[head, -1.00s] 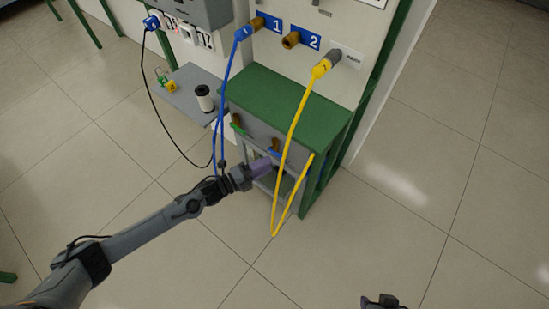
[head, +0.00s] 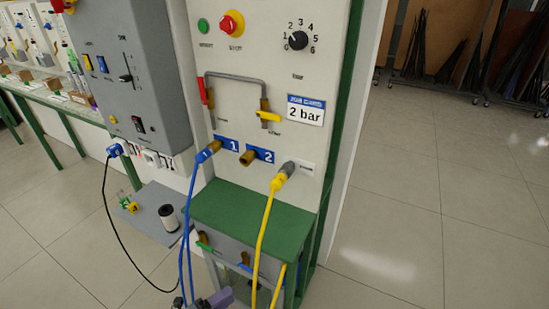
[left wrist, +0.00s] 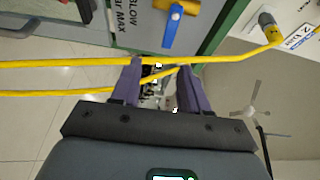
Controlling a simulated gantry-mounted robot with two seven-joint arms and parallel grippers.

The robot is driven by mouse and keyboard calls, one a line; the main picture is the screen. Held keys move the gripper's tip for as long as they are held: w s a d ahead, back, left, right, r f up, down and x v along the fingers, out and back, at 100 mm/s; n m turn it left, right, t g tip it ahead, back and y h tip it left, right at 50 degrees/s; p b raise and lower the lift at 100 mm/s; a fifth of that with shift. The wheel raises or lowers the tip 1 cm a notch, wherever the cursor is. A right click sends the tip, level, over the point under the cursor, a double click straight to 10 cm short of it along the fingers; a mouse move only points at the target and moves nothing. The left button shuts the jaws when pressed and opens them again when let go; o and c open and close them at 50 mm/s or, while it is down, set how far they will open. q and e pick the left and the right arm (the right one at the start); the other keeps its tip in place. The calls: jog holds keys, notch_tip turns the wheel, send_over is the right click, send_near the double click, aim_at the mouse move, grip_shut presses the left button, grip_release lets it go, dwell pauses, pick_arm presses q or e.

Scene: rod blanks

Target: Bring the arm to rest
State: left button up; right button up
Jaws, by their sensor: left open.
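My left gripper (head: 220,297) shows at the bottom edge of the head view, in front of the green-topped bench (head: 252,216). Most of its arm is cut off. In the left wrist view its two purple fingers (left wrist: 160,72) are apart. A yellow hose (left wrist: 80,64) crosses the picture by the fingertips; I cannot tell whether it touches them. No object is clearly held. My right gripper is out of view.
The yellow hose (head: 266,225) and a blue hose (head: 187,240) hang from panel ports beside the gripper. The panel has a 2 bar sign (head: 305,112).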

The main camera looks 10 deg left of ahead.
pick_arm(q)
jog(key=s+d+r+n+t+y+p, duration=0.2)
jog(key=s+d+r+n+y+p, duration=0.2)
jog(key=s+d+r+n+p, duration=0.5)
jog(key=s+a+r+n+g+y+p, duration=0.1)
jog(key=s+a+r+n+g+y, duration=0.15)
jog(key=s+n+g, duration=0.2)
jog(key=s+a+r+n+g+y+p, duration=0.1)
jog(key=s+a+r+n+g+y, duration=0.1)
jog(key=s+a+r+n+g, duration=0.3)
jog(key=s+a+r+n+g+y+p, duration=0.1)
jog(key=s+a+n+g+y, duration=0.15)
jog(key=s+n, duration=0.35)
notch_tip(320, 180, up, 38)
jog(key=p, duration=3.7)
jog(key=shift+d+f, duration=0.15)
jog(key=shift+s+m, duration=0.1)
jog(key=shift+m, duration=0.15)
